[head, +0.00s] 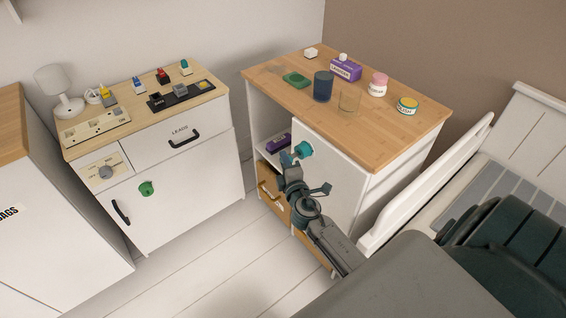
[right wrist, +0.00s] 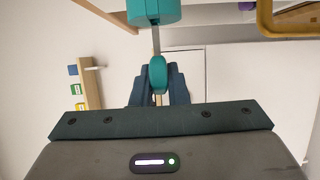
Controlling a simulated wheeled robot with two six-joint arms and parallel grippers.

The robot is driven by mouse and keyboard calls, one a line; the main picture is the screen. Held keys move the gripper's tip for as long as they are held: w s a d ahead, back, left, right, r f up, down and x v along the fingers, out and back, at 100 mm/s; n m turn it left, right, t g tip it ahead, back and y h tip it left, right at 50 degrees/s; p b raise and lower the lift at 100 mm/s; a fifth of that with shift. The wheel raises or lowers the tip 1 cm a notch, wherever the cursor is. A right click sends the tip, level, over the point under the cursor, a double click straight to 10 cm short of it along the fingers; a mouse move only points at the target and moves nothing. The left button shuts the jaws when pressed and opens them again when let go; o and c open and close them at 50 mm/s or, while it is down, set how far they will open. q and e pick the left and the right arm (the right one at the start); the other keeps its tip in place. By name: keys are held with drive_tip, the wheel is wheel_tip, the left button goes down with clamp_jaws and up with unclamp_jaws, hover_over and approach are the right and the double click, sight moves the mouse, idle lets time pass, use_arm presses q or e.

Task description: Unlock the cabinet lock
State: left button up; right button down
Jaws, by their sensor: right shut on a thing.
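The teal lock (head: 304,149) sits on the white door (head: 335,178) of the wood-topped cabinet. My right gripper (head: 287,160) is at the lock, shut on a key. In the right wrist view the key's rounded teal bow (right wrist: 157,73) is between the fingers, and its metal shaft (right wrist: 155,40) runs straight to the teal lock body (right wrist: 152,11). The shaft meets the lock; how deep it goes is hidden. A green lock (head: 147,188) is on the left white cabinet. My left gripper is not in view.
The wooden top (head: 400,146) holds a dark cup (head: 323,87), a glass, jars and a purple box (head: 345,70). Open shelves with a wooden drawer (head: 268,187) lie left of the door. A white bed rail (head: 425,187) stands close on the right. Floor between the cabinets is clear.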

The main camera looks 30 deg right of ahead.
use_arm(q)
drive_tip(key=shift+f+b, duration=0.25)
drive_tip(key=shift+b, duration=0.05)
use_arm(e)
drive_tip(key=shift+w+d, duration=0.15)
drive_tip(key=shift+d, duration=1.2)
drive_tip(key=c, duration=1.3)
unclamp_jaws()
drive_tip(key=shift+c, duration=0.2)
